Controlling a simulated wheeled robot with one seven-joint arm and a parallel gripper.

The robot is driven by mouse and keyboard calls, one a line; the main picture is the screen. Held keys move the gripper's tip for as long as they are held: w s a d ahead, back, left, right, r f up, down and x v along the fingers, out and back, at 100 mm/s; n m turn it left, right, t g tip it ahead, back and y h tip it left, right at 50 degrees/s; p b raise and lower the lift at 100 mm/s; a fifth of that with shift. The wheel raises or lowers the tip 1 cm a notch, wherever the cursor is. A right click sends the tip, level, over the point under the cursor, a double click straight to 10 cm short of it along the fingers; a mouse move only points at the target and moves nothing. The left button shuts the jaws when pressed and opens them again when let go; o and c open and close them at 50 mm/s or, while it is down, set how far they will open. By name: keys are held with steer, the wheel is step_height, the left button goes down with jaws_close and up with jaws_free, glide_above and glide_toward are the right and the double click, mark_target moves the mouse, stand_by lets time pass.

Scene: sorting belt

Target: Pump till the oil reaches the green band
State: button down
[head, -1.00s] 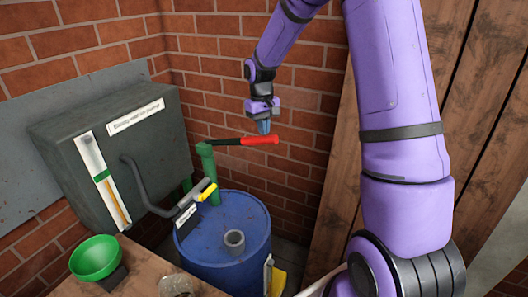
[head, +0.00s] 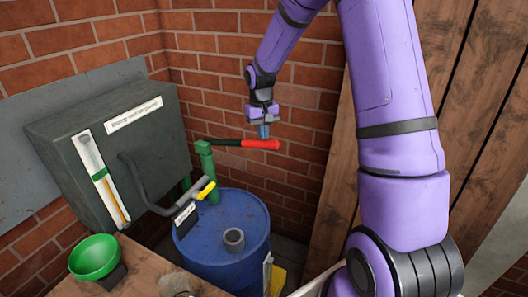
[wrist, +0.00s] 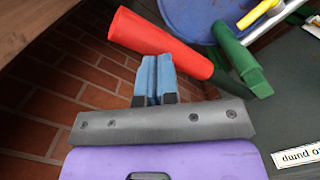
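The pump's red handle (head: 262,144) sticks out to the right from its green post (head: 207,158), close to level. My gripper (head: 263,134) points down at the handle's outer part. Its blue fingers (wrist: 154,80) are together with only a thin gap. In the wrist view their tips overlap the red handle (wrist: 160,43), which is not between them; they seem to touch it. The sight gauge (head: 93,155) on the grey tank (head: 60,165) has a green band (head: 100,174). Amber oil (head: 116,202) stands in the gauge just below the band; the exact gap is too small to tell.
A blue drum (head: 240,215) stands under the pump. A dark hose (head: 140,185) with a yellow-ended part (head: 206,189) crosses toward it. A green funnel (head: 95,257) sits on the wooden bench (head: 135,262). Brick walls stand close behind, with wooden boards (head: 330,170) at right.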

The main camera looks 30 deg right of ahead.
mark_target(263, 143)
steer(key=shift+s+a+f, duration=0.1)
steer(key=shift+s+f, duration=0.1)
steer(key=shift+f, duration=1.75)
step_height(263, 143, down, 4)
steer(key=shift+f, duration=0.15)
steer(key=w, duration=0.2)
steer(key=w+r, duration=0.1)
steer(key=shift+d, duration=0.25)
steer(key=shift+r, duration=0.1)
step_height(263, 143, up, 11)
steer(key=w, duration=0.1)
steer(key=shift+f, duration=0.2)
